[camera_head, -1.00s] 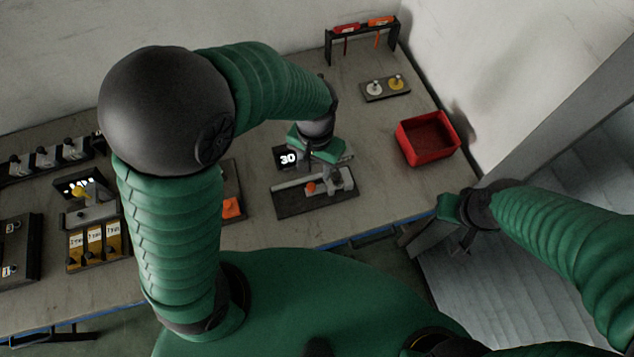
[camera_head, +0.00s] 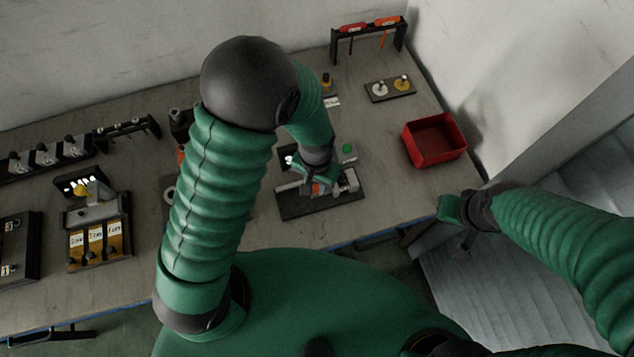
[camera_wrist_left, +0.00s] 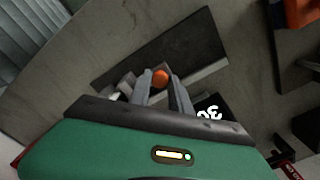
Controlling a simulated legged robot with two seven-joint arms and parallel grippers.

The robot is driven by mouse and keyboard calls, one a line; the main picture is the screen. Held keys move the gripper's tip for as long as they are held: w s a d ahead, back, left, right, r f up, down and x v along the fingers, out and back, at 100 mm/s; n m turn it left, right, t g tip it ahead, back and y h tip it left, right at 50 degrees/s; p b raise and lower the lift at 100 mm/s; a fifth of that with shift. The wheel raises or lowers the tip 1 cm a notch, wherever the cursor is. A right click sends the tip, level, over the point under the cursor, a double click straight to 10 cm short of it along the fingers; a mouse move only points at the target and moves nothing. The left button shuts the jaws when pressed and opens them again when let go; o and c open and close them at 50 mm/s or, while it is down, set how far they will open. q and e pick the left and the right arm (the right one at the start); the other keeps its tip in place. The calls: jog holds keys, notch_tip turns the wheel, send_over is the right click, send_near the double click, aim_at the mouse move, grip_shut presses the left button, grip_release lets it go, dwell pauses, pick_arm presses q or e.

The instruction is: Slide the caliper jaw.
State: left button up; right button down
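The caliper fixture lies on a dark base plate (camera_head: 325,208) on the table, with a light rail and a grey jaw block (camera_head: 351,180) at its right end. An orange knob (camera_head: 317,189) sits on the rail and also shows in the left wrist view (camera_wrist_left: 160,77). My left gripper (camera_head: 318,183) points down over the caliper. In the left wrist view its two fingers (camera_wrist_left: 163,82) are apart, with the orange knob between or just beyond their tips. Contact cannot be made out. My right gripper (camera_head: 458,222) hangs at the table's right front edge, away from the caliper; its fingers are unclear.
A red bin (camera_head: 435,139) stands to the right. Behind are a small plate with two round pieces (camera_head: 390,89) and a tool rack (camera_head: 368,38). A dark display (camera_wrist_left: 212,108) is beside the caliper.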

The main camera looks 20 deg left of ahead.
pick_arm(q)
jog(key=shift+a, duration=0.2)
grip_shut()
jog(key=shift+w+d, duration=0.1)
jog(key=shift+d, duration=0.25)
jog(key=shift+a, duration=0.1)
dwell(0.4)
